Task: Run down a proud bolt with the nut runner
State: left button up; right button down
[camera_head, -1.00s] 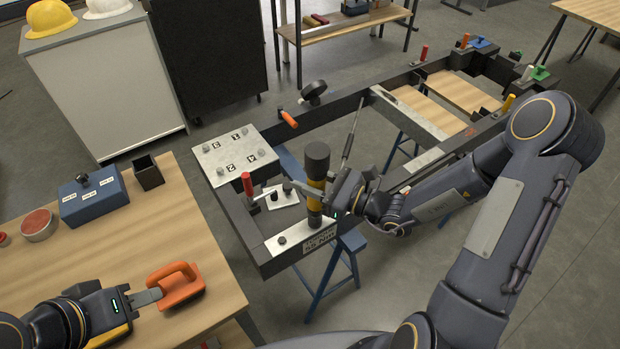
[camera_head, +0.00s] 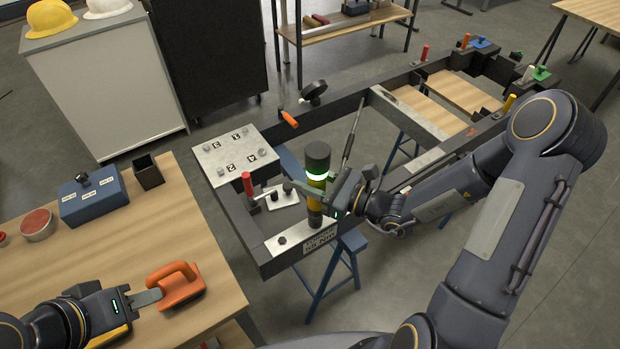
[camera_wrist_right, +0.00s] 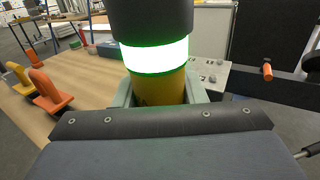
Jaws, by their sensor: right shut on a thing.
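The nut runner (camera_head: 316,184), a dark-topped yellow cylinder, stands upright at the near corner of the dark frame. My right gripper (camera_head: 328,196) is shut around its yellow body. A ring near its top glows green-white; the glow also fills the right wrist view (camera_wrist_right: 155,55). Its lower end is over the front metal strip (camera_head: 300,237) and hides any bolt under it. One bolt head (camera_head: 282,240) shows to its left on that strip. My left gripper (camera_head: 147,297) is at the orange handled object (camera_head: 177,284) on the wooden table; whether its fingers close on it is unclear.
A pale plate (camera_head: 236,155) with numbered labels and several bolts lies on the frame's left corner. A red-handled clamp (camera_head: 247,184) stands close left of the nut runner. The table (camera_head: 60,265) holds a blue box (camera_head: 93,197) and dark open cup (camera_head: 148,172).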

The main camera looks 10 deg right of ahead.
jog(key=shift+r+p, duration=2.05)
jog(key=shift+r, duration=0.55)
